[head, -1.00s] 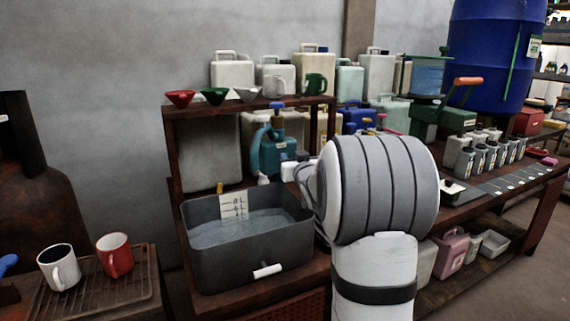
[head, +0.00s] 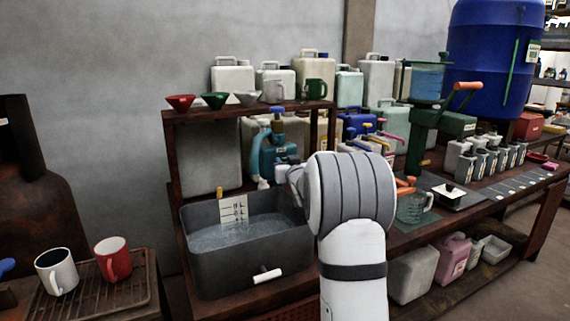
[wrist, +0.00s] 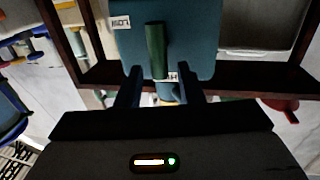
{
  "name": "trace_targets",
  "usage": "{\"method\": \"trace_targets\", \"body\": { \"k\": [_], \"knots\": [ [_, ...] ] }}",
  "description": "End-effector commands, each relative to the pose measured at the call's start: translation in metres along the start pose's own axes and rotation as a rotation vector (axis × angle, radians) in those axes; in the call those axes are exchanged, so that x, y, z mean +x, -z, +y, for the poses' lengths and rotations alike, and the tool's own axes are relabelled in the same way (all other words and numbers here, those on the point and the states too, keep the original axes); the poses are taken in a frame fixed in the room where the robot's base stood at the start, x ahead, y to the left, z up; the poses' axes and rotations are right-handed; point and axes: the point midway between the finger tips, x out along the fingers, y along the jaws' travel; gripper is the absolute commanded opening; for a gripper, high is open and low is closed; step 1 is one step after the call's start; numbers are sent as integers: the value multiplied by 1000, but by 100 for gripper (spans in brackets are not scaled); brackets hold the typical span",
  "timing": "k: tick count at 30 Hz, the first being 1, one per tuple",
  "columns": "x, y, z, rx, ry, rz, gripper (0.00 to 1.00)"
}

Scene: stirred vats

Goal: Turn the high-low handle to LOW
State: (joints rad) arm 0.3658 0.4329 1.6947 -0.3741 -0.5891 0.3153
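A teal body (wrist: 190,35) fills the upper middle of the wrist view; it appears to be the teal device (head: 267,155) behind the grey basin in the head view. A green bar handle (wrist: 157,50) on its face lies along the picture's vertical. A white label that seems to read LOW (wrist: 120,22) is to the handle's upper left. A second, partly hidden label (wrist: 172,76) is by its lower end. My gripper (wrist: 160,92) is open, its two dark fingers apart either side of the handle's lower end. I cannot tell whether they touch it.
The grey water basin (head: 245,262) stands in front of the teal device, close to my arm. A wooden shelf with funnels and mugs (head: 273,91) is above. A green stand with an orange lever (head: 468,86) and several containers stand to the right.

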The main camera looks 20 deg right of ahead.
Motion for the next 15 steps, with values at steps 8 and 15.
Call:
{"method": "trace_targets", "body": {
  "k": [8,15],
  "knots": [
    [0,0,1,0,-1,0,11],
    [-2,1,-8,0,1,1,0]
  ]
}}
